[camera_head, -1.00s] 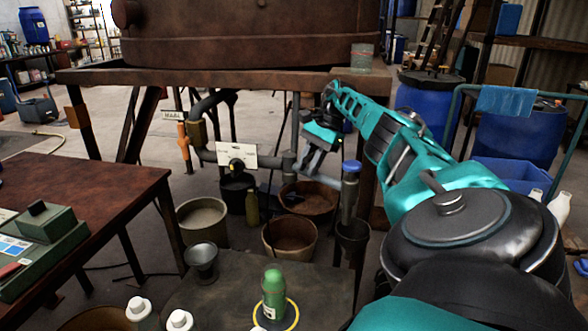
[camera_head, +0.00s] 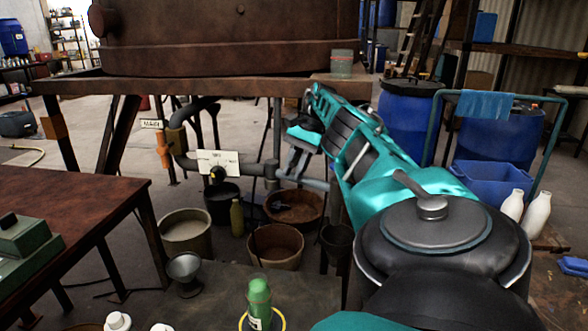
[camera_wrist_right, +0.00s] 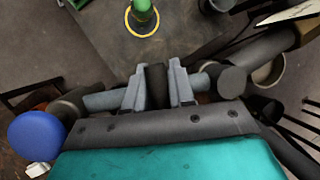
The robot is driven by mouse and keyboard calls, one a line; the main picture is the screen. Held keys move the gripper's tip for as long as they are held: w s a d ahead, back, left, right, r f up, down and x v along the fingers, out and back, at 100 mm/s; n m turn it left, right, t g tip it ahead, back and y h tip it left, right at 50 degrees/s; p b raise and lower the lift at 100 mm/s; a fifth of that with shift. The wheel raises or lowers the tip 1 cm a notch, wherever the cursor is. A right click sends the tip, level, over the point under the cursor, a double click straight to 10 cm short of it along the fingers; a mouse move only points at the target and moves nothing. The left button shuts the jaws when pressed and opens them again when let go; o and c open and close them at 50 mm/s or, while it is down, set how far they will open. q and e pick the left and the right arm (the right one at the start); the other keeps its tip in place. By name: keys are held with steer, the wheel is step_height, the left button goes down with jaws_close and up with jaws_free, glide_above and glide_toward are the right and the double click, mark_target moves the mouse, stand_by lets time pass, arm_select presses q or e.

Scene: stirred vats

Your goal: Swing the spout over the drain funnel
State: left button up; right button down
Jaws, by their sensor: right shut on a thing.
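The grey spout pipe (camera_head: 312,184) runs right from the pipework under the rusty vat; my right arm hides its outer end. In the right wrist view the pipe (camera_wrist_right: 102,100) runs sideways, with a blue knob (camera_wrist_right: 38,134) at the left. My right gripper (camera_head: 294,158) is at the pipe; in the wrist view its pale fingers (camera_wrist_right: 157,72) are shut on a dark upright piece of the spout. A dark funnel-shaped vessel (camera_head: 337,240) stands below the arm, and a grey funnel (camera_head: 184,268) stands at lower left. I cannot tell which is the drain funnel. My left gripper is out of view.
Several buckets, including a pale one (camera_head: 186,232) and a brown one (camera_head: 276,246), stand below the pipework. A green bottle (camera_head: 259,298) stands in a yellow ring at the front. A red-brown table (camera_head: 75,205) is at left, blue drums (camera_head: 405,122) at right.

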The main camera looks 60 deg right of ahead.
steer(key=shift+d, duration=0.1)
steer(key=c, duration=1.1)
jaws_free()
steer(key=shift+o, duration=0.2)
step_height(320, 180, up, 8)
steer(key=p, duration=0.3)
steer(key=shift+r+p, duration=0.15)
steer(key=shift+p, duration=0.25)
arm_select(q)
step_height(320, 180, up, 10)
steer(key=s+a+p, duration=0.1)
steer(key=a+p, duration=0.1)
steer(key=p, duration=0.7)
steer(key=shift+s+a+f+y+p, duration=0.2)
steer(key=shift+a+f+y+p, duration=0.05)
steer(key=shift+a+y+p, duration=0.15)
arm_select(e)
step_height(320, 180, up, 12)
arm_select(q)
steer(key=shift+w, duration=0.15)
